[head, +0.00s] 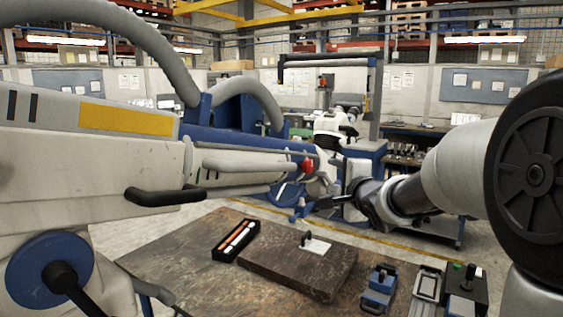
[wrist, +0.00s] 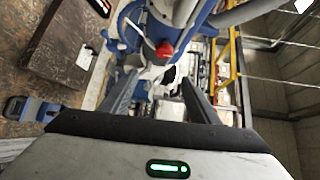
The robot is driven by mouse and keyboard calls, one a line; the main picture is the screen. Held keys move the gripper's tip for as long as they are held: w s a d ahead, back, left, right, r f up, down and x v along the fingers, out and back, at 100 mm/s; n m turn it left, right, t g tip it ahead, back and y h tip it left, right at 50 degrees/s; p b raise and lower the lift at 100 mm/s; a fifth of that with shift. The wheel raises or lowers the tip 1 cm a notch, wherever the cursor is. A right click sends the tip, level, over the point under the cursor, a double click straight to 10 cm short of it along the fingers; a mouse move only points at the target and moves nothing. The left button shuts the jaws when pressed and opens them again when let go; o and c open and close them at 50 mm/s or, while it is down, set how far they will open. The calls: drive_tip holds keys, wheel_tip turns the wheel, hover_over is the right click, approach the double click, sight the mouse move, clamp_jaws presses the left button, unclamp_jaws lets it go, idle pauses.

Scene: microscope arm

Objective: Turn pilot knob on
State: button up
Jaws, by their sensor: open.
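A red knob (head: 307,166) sits on the end of the large white and blue machine arm (head: 240,165). No label shows which control is the pilot knob. In the wrist view the red knob (wrist: 165,48) lies ahead of the fingers, slightly above the middle between them. My gripper (head: 338,200) is in the middle of the head view, just right of and below the red knob and apart from it. In the wrist view my gripper (wrist: 160,88) is open, with nothing between its fingers. The knob's turn position is too small to tell.
A worn workbench (head: 190,265) below holds a dark slab (head: 290,268), a black tray of sticks (head: 236,240), a blue device (head: 379,287) and a black control box (head: 466,288). Thick grey hoses (head: 150,40) arch over the machine. A blue cabinet (head: 365,150) stands behind.

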sight(310, 167)
drive_tip(key=shift+y, duration=0.4)
drive_tip(key=x, duration=1.2)
drive_tip(key=r+x, duration=0.1)
drive_tip(key=x, duration=0.5)
drive_tip(key=shift+w+a+f, duration=0.1)
drive_tip(key=shift+a, duration=0.25)
